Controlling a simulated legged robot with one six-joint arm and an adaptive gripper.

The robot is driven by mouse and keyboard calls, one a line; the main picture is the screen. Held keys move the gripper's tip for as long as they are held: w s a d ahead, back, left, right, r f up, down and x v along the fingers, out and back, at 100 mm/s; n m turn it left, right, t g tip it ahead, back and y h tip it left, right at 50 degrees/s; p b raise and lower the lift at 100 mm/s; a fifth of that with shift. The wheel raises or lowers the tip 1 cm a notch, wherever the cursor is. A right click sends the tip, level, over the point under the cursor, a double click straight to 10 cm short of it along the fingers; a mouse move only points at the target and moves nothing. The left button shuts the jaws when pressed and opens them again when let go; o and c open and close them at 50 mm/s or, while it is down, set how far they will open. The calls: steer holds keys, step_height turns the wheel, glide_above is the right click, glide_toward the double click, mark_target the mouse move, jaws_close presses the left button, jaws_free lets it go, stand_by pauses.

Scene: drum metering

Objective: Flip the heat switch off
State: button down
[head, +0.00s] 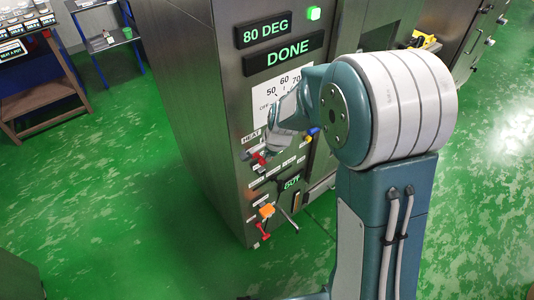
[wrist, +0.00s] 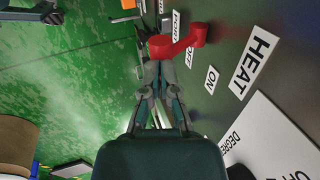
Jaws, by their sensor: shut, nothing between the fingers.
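The heat switch is a red lever (wrist: 182,42) on the grey metal panel. In the wrist view it lies near the OFF label (wrist: 189,56), with the ON label (wrist: 211,79) and HEAT label (wrist: 254,62) further right and lower. My gripper (wrist: 158,68) is shut and empty, its fingertips right at the lever's rounded red end. I cannot tell whether they touch. In the head view the red lever (head: 258,159) shows small below the HEAT label (head: 251,136), and my wrist and arm hide much of the gripper.
A temperature dial plate (head: 270,98) sits above the switch. An orange piece (head: 267,211) and a red lever (head: 263,231) stick out lower down.

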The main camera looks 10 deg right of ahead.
step_height(320, 180, down, 8)
steer(key=s+d, duration=0.1)
steer(key=shift+s+f, duration=0.15)
steer(key=shift+s, duration=0.2)
stand_by(0.5)
stand_by(1.3)
steer(key=shift+r, duration=0.85)
steer(key=shift+d, duration=0.1)
